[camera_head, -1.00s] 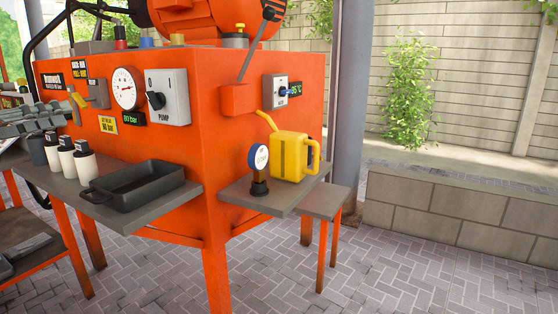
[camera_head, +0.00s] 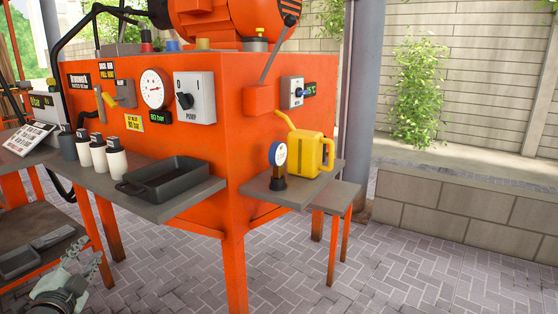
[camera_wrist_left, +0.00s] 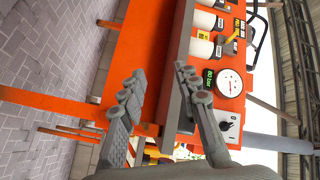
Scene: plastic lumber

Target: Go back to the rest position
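My left gripper (camera_head: 90,258) is at the bottom left of the head view, low in front of the lower shelf. Its fingers point up and away. In the left wrist view my left gripper (camera_wrist_left: 158,80) has its two fingers spread, with nothing between them. The orange machine (camera_head: 185,140) stands ahead, with a round gauge (camera_head: 153,89) and a pump switch (camera_head: 195,97) on its front. It also shows turned sideways in the left wrist view, beyond the fingers. My right gripper is in neither view.
A front shelf holds a black tray (camera_head: 165,180) and several white and dark bottles (camera_head: 99,153). A side shelf (camera_head: 290,195) holds a yellow oil can (camera_head: 306,153) and a small gauge (camera_head: 278,157). A lower shelf (camera_head: 35,230) is at left. The paved floor at front right is clear.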

